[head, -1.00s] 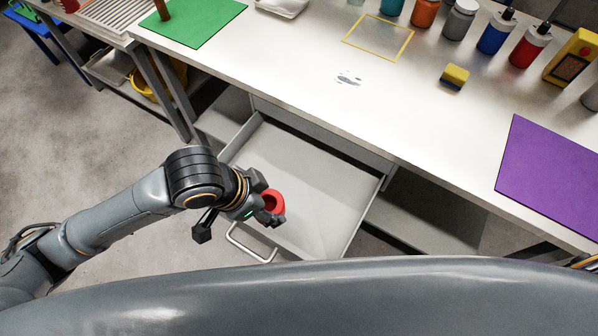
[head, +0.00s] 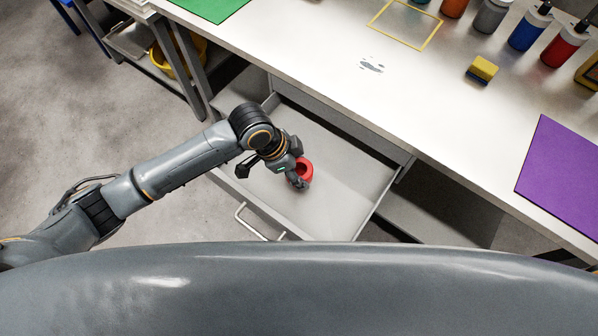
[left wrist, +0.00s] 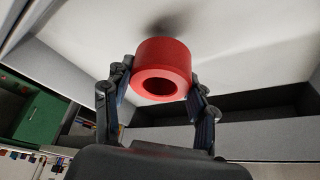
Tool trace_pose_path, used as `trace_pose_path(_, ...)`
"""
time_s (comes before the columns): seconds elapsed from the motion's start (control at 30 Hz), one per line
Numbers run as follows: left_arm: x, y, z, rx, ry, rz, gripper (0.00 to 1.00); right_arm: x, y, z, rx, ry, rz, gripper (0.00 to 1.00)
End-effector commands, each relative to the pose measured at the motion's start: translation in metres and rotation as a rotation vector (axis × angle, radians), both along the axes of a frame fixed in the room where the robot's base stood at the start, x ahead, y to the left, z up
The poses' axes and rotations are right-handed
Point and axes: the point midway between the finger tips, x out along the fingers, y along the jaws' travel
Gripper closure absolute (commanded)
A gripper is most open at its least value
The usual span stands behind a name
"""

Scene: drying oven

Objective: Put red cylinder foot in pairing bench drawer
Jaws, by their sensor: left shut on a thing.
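The red cylinder foot (head: 304,168) is a short red ring with a hole through it. My left gripper (head: 298,175) is shut on it and holds it over the open drawer. In the left wrist view the red foot (left wrist: 163,68) sits between both fingers of the left gripper (left wrist: 160,85), with a dark shadow on the pale drawer floor beyond it. Whether it touches the floor is hard to tell. The bench drawer (head: 335,212) is pulled out, and its visible floor is bare. My right gripper is not in view.
The drawer handle (head: 257,222) is on its front. The white bench top (head: 330,50) carries a yellow frame (head: 405,25), a yellow sponge (head: 482,69), a purple mat (head: 565,180) and several bottles at the back right. A green mat (head: 210,5) lies at upper left.

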Motion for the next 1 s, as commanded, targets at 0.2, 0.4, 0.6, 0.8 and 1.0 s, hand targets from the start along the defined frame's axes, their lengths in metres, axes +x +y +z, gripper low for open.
trace_pose_path(0.2,0.007,0.000,-0.022,0.001,0.003,0.002,0.72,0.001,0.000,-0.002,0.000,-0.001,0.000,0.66)
trace_pose_path(0.4,0.007,0.000,-0.040,0.000,0.001,0.001,0.72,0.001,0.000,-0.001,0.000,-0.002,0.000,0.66)
trace_pose_path(0.6,0.008,0.000,-0.040,0.000,0.000,0.000,0.72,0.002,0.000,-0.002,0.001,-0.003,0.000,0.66)
trace_pose_path(0.8,0.008,0.000,-0.042,0.000,0.000,0.000,0.27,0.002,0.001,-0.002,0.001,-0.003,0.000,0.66)
trace_pose_path(1.0,0.007,0.000,-0.041,0.000,0.000,0.000,0.21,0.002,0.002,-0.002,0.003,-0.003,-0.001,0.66)
